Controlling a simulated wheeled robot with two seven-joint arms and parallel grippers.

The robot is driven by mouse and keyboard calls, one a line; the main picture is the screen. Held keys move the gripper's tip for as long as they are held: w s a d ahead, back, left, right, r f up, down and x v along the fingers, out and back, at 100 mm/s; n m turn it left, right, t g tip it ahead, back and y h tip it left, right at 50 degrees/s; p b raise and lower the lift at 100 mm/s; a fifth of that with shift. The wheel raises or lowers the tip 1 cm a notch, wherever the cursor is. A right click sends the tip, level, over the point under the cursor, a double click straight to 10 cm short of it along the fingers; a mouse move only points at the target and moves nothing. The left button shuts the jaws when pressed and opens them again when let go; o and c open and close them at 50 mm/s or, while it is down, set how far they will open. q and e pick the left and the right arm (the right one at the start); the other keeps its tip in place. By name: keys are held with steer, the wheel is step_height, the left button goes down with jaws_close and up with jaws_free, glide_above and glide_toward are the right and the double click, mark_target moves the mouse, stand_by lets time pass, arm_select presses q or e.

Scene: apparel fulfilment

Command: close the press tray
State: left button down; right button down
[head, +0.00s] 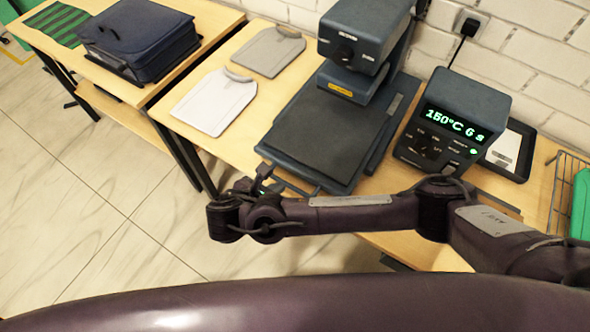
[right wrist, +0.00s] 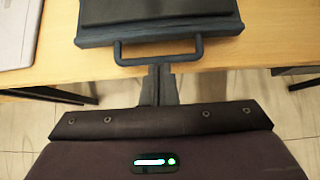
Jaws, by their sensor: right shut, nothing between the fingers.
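The heat press (head: 355,45) stands on a wooden table. Its dark flat tray (head: 318,138) sticks out from under the press head towards the table's front edge, with nothing on it. In the right wrist view, the tray's front edge (right wrist: 200,33) and its bar handle (right wrist: 185,57) lie straight ahead. My right gripper (head: 265,172) is at the front of the tray. It is shut and empty, with its fingertips (right wrist: 158,68) at the middle of the handle bar. I cannot tell whether they touch it. My left gripper is not in view.
A control box (head: 455,120) reading 150°C stands right of the press. A white shirt-shaped piece (head: 215,102) and a grey one (head: 268,52) lie left of it. A wire basket (head: 562,195) is at the right edge.

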mark_target(298, 176)
steer(key=p+x, duration=0.2)
steer(key=x, duration=0.7)
steer(key=shift+w+d+f, duration=0.1)
steer(key=shift+w+f, duration=0.15)
steer(key=shift+f, duration=0.1)
